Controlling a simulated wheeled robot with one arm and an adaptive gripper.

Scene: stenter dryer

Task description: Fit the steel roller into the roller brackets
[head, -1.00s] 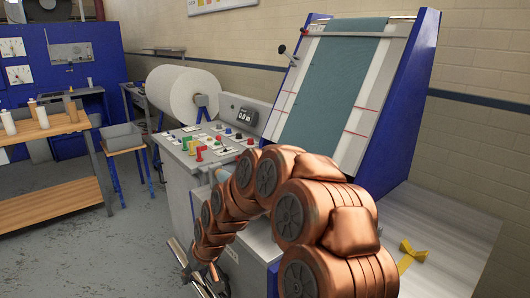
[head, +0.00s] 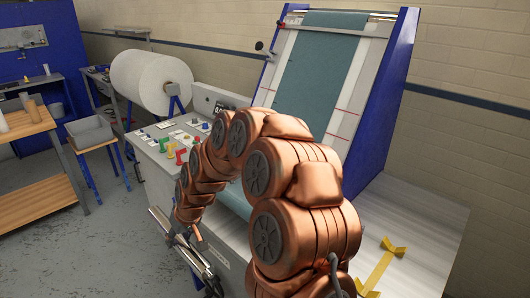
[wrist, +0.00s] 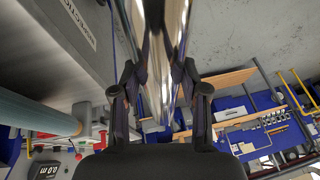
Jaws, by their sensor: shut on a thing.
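The steel roller (wrist: 168,45) is a shiny chrome bar running from the top of the wrist view down between my fingers. My gripper (wrist: 160,78) is shut on it, with a dark finger on each side. In the head view, chrome bar lengths (head: 187,255) show at the lower left, along the front of the machine. I cannot tell which of these is the held roller.
The dryer's sloped teal cloth (head: 322,75) rises behind my arm. A control panel (head: 180,145) with coloured knobs and a white fabric roll (head: 150,82) stand left. A wooden bench (head: 30,190) and grey bin (head: 88,132) are further left. Floor between is clear.

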